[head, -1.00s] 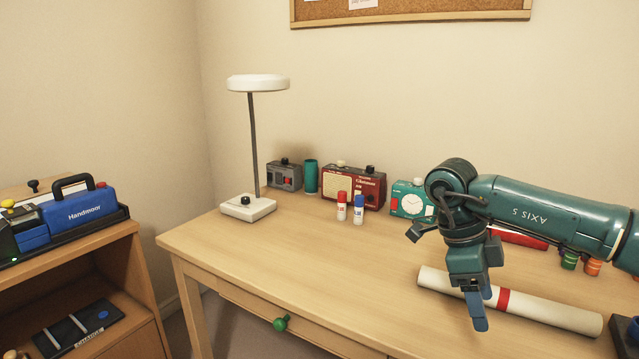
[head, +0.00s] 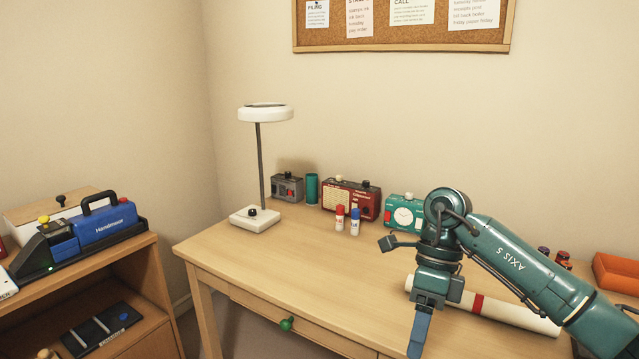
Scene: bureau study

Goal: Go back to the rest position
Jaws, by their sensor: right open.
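My right arm comes in from the right over the desk. My right gripper (head: 421,325) points down above the front part of the desk, with its blue fingers seen nearly edge-on. It is open and nothing shows between its fingers. A white rolled tube with a red band (head: 505,312) lies on the desk behind my arm, partly hidden by the gripper and forearm. I cannot tell from this angle how far the gripper is from the tube. My left gripper is not in view.
On the desk (head: 290,270) stand a white lamp (head: 255,218), a grey device (head: 287,187), a green cup (head: 312,188), a red radio (head: 350,198), two glue sticks (head: 354,222) and a teal clock (head: 404,212). An orange tray (head: 616,272) is at the right. A shelf (head: 90,280) stands at the left.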

